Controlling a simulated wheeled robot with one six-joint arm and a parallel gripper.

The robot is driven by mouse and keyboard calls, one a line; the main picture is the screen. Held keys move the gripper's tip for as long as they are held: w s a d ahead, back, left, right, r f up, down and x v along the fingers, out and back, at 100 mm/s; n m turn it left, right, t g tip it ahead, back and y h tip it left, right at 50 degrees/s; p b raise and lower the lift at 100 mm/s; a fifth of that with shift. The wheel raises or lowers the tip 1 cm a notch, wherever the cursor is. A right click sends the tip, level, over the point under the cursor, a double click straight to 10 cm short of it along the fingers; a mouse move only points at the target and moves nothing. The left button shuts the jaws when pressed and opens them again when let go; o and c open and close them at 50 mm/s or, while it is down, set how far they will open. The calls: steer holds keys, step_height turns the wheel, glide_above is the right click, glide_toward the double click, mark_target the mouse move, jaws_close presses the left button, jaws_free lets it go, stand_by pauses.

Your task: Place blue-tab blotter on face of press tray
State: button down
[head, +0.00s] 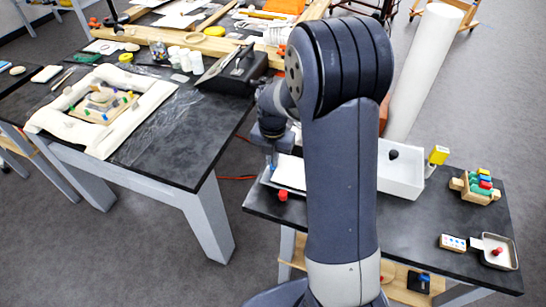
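My gripper (272,158) is small and partly hidden behind my arm, pointing down over the left end of the right-hand dark table. Its fingers are too small to tell open from shut or whether they hold anything. A flat white sheet or plate (288,174) lies just beside and below it, with a red knob (283,195) in front. No blotter is clearly identifiable. I cannot tell which item is the press tray; a white open tray (403,172) stands right of my arm.
A dotted white block (453,243) and a metal dish (499,253) with a red knob sit front right. The left table (185,158) holds a cream-padded board (98,104). Bare dark tabletop lies right of my arm.

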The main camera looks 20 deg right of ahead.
steer(key=c, duration=2.1)
jaws_free()
steer(key=shift+f, duration=0.25)
steer(key=o, duration=0.4)
steer(key=shift+r, duration=0.1)
step_height(320, 180, up, 12)
steer(key=shift+r, duration=0.1)
